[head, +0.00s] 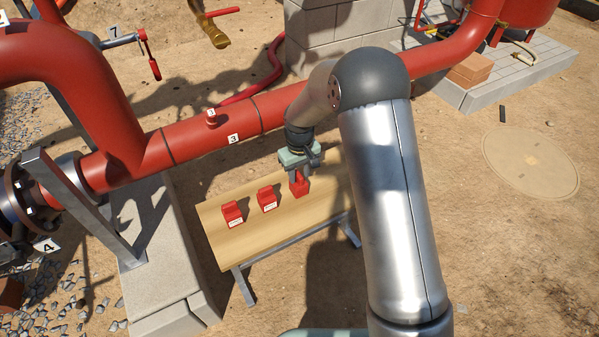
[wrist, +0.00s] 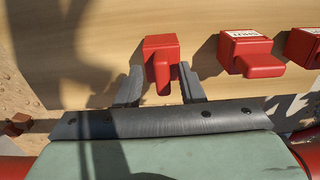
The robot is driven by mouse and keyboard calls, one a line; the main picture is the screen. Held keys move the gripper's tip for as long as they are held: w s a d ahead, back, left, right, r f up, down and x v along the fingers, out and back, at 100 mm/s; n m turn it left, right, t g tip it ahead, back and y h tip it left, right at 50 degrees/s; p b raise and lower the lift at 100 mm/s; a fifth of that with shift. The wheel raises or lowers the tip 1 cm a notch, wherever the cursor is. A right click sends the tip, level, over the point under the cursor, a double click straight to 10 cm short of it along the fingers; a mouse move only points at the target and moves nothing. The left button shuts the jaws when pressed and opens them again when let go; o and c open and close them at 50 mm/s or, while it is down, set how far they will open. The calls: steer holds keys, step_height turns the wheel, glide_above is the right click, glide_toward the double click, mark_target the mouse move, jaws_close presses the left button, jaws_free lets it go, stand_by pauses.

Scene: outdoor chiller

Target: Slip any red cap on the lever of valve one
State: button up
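Three red caps stand in a row on a wooden table. The right-hand cap (head: 300,187) is at my gripper (head: 298,176); in the wrist view that cap (wrist: 161,50) lies between the two grey fingers of my gripper (wrist: 161,68). The fingertips are close on both its sides; whether they press on it cannot be told. The middle cap (head: 267,199) and left cap (head: 232,214) stand apart from my gripper; they also show in the wrist view, the middle cap (wrist: 247,52) and left cap (wrist: 305,46). No valve marked one can be made out.
The wooden table (head: 250,238) stands beside a large red pipe (head: 200,140) marked 3. A red-handled lever (head: 150,55) near label 7 is at upper left. A flanged valve with label 4 (head: 47,246) is at far left. A concrete block (head: 160,260) lies under the pipe.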

steer(key=s+d+r+p, duration=0.1)
steer(key=s+d+r, duration=0.1)
steer(key=r, duration=0.6)
steer(key=s+d+r+p, duration=0.1)
steer(key=s+d+r, duration=0.1)
steer(key=r, duration=0.6)
steer(key=s+d+r+m, duration=0.1)
steer(key=s+d, duration=0.3)
steer(key=s, duration=0.5)
steer(key=s+d+r+m, duration=0.1)
steer(key=s+d+m, duration=0.2)
steer(key=s, duration=0.6)
steer(key=s+d+r+m, duration=0.1)
steer(key=s+d+r, duration=0.1)
steer(key=s+d, duration=0.3)
steer(key=s, duration=0.4)
steer(key=shift+m+g, duration=0.3)
steer(key=shift+m, duration=0.1)
steer(key=o, duration=0.7)
steer(key=shift+f, duration=0.1)
